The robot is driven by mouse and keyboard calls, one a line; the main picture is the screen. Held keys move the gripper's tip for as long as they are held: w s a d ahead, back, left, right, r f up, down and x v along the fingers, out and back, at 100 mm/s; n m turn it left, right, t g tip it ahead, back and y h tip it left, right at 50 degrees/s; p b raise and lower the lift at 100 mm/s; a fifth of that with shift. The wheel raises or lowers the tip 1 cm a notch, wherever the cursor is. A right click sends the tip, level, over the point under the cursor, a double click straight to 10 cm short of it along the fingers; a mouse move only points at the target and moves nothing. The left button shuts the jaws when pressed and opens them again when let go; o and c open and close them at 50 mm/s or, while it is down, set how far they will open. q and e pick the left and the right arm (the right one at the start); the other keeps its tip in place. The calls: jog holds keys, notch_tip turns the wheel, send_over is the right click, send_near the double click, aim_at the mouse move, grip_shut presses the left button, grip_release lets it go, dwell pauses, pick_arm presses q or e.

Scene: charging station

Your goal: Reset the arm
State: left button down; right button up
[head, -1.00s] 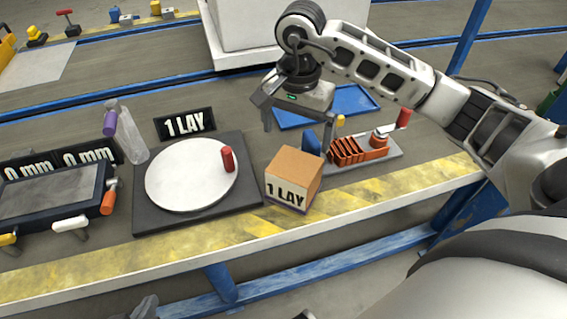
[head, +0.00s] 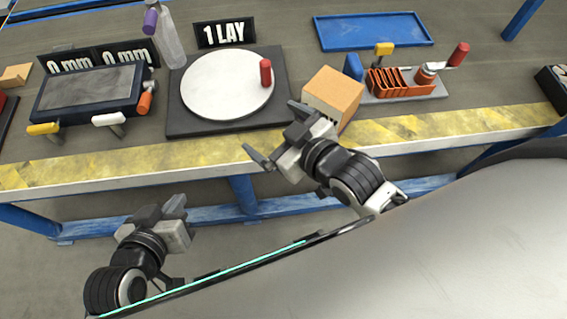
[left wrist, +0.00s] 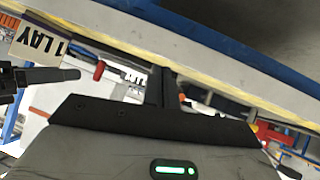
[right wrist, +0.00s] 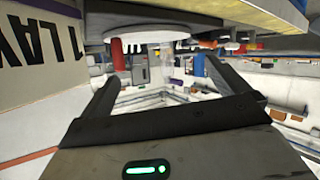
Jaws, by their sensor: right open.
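My right gripper (head: 275,133) is open over the bench's front edge. In the right wrist view, nothing is between its fingers (right wrist: 163,88). My left gripper (head: 172,207) hangs low in front of the bench, empty. In the left wrist view its fingers (left wrist: 160,87) are together. The tan box (head: 335,90) stands on the bench beside the right gripper, which partly hides it. Its "1 LAY" face shows in the right wrist view (right wrist: 40,55) and the left wrist view (left wrist: 38,45).
A round white plate (head: 215,85) with a red handle (head: 265,73) sits on a dark base. A bottle (head: 168,45), a grey-topped panel (head: 90,90), an orange rack (head: 390,82) and a blue tray (head: 370,45) are nearby. The striped bench edge (head: 190,152) lies close.

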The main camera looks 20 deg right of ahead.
jog(key=s+f+m+g, duration=0.3)
jog(key=s+f, duration=0.2)
jog(key=shift+s+a, duration=0.25)
jog(key=shift+a, duration=0.1)
pick_arm(q)
jog(key=shift+r, duration=0.1)
